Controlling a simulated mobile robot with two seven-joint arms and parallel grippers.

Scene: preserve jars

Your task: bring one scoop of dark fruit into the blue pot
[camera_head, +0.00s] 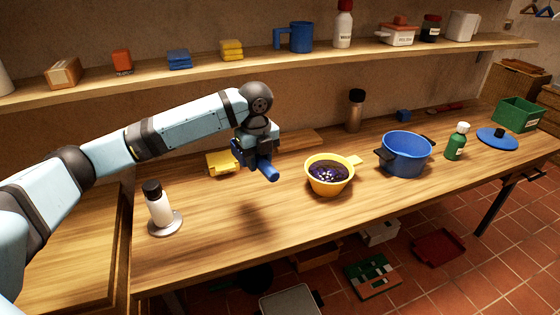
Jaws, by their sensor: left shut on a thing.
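The blue pot (406,158) with dark side handles stands open on the worktop, right of centre. To its left is a yellow bowl (328,187) with a spout or handle at its right rim. Dark purple fruit (329,175) lies in the bowl. My left gripper (257,162) is above the worktop, left of the bowl and apart from it. It is shut on a blue tool (268,171), whose rounded end points down to the right. The gripper hides part of the tool, and I cannot tell whether it carries anything. My right gripper is not in view.
A yellow block or sponge (221,163) lies behind and left of my gripper. A white bottle (158,207) stands on a round base at the front left. Right of the pot are a green bottle (456,146) and a blue lid (496,139). The front middle worktop is clear.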

